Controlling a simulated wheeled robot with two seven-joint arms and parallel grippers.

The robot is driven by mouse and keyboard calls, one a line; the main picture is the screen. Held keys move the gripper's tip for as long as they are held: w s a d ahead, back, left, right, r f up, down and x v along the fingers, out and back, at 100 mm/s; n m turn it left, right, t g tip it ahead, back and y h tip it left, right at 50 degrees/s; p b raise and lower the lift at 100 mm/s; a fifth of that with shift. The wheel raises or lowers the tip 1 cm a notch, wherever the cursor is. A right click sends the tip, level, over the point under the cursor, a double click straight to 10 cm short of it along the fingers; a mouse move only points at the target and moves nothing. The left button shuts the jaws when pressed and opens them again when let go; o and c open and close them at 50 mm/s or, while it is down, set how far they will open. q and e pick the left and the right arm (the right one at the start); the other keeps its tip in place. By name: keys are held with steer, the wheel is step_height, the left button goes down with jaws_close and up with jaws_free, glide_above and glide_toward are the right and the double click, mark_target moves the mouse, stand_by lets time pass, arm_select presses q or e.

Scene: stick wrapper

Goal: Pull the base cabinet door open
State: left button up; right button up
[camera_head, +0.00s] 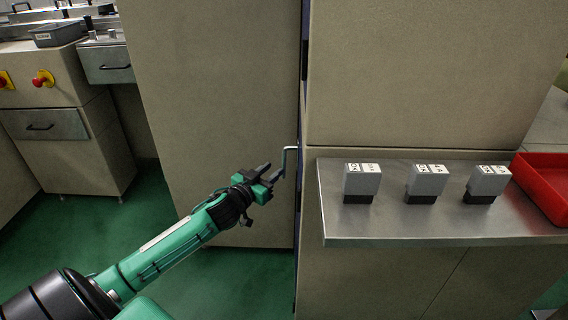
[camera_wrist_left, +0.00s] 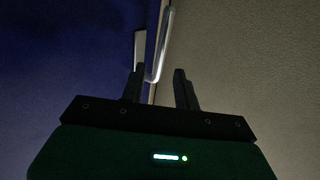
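A tall beige panel (camera_head: 215,100) stands left of the steel shelf, and a narrow gap with a dark blue edge runs down its right side. A bent silver handle (camera_head: 285,161) sticks out at that edge; I cannot tell for certain which panel carries it. My left gripper (camera_head: 274,174) is at the handle's lower end. In the left wrist view my left gripper (camera_wrist_left: 160,80) has its fingers apart, with the lower end of the handle (camera_wrist_left: 164,45) close to the left finger. I cannot tell whether they touch. My right gripper is out of view.
A steel shelf (camera_head: 440,222) juts out on the right, holding three grey-and-black boxes (camera_head: 427,180) and a red tray (camera_head: 545,180). Beige cabinet fronts (camera_head: 385,280) lie below it. Green floor (camera_head: 150,215) is clear at left. A cabinet with a red knob (camera_head: 43,78) stands behind.

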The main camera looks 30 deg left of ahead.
mark_target(283, 161)
arm_select(q)
steer(key=shift+w+d+b, duration=0.1)
steer(key=shift+w+b, duration=0.7)
steer(key=shift+w, duration=2.65)
jaws_close()
